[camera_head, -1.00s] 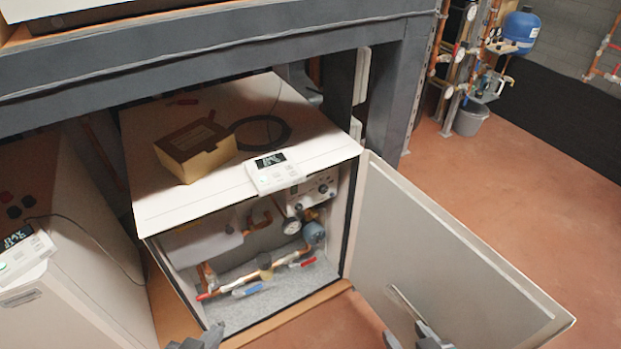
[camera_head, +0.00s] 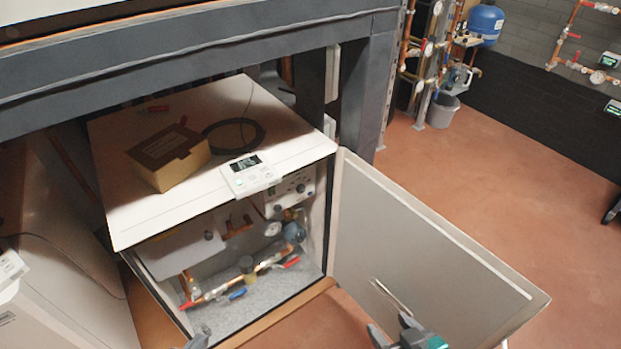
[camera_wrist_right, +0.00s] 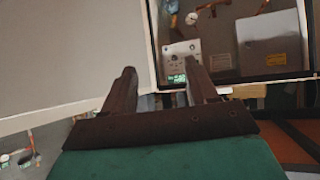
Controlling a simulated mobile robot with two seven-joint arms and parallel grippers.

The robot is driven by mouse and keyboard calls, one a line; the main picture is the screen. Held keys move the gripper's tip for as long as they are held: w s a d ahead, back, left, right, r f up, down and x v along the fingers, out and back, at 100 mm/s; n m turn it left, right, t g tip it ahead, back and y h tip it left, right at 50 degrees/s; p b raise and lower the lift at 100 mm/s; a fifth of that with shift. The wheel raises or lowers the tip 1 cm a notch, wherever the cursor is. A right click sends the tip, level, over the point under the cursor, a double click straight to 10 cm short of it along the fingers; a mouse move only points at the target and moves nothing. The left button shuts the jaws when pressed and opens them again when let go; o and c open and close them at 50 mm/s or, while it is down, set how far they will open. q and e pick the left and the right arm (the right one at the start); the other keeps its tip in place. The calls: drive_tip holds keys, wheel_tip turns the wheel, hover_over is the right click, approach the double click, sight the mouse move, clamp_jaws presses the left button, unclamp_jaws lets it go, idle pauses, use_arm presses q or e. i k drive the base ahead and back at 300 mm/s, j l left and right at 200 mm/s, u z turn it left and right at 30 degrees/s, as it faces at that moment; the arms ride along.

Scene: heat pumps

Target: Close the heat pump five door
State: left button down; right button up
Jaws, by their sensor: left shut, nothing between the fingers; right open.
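The heat pump (camera_head: 120,208) is a white cabinet with its front open, showing copper pipes, valves and a gauge inside. Its door (camera_head: 415,255) is hinged on the cabinet's right side and swung wide open. My left gripper (camera_head: 200,338) barely shows at the bottom edge, below the cabinet opening.
A cardboard box (camera_head: 170,157), a black cable coil (camera_head: 233,134) and a white control panel (camera_head: 249,175) are on the cabinet top. A grey steel frame (camera_head: 200,55) runs above. Another white unit (camera_head: 40,310) stands at left. Open floor (camera_head: 500,180) lies right of the door.

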sight(453, 286)
drive_tip(key=k, duration=0.35)
drive_tip(key=k+u, duration=0.15)
drive_tip(key=u, duration=0.25)
drive_tip(key=k+u, duration=0.15)
drive_tip(key=u, duration=0.3)
drive_tip(key=k+l+u, duration=0.1)
drive_tip(key=l+u, duration=0.2)
drive_tip(key=k+l+u, duration=0.1)
drive_tip(key=u, duration=0.25)
drive_tip(key=k+l, duration=0.2)
drive_tip(key=l, duration=0.2)
drive_tip(key=k+l, duration=0.25)
drive_tip(key=l, duration=0.15)
drive_tip(key=k+l, duration=0.2)
drive_tip(key=l, duration=0.25)
drive_tip(key=k+l, duration=0.2)
drive_tip(key=l, duration=0.2)
drive_tip(key=k+l, duration=0.25)
drive_tip(key=l, duration=0.15)
drive_tip(key=k+l, duration=0.2)
drive_tip(key=l, duration=0.2)
drive_tip(key=k+l, duration=0.25)
drive_tip(key=l, duration=0.2)
drive_tip(key=k+l, duration=0.2)
drive_tip(key=l, duration=0.2)
drive_tip(key=i+l+u, duration=0.35)
drive_tip(key=i+l, duration=0.25)
drive_tip(key=i, duration=0.05)
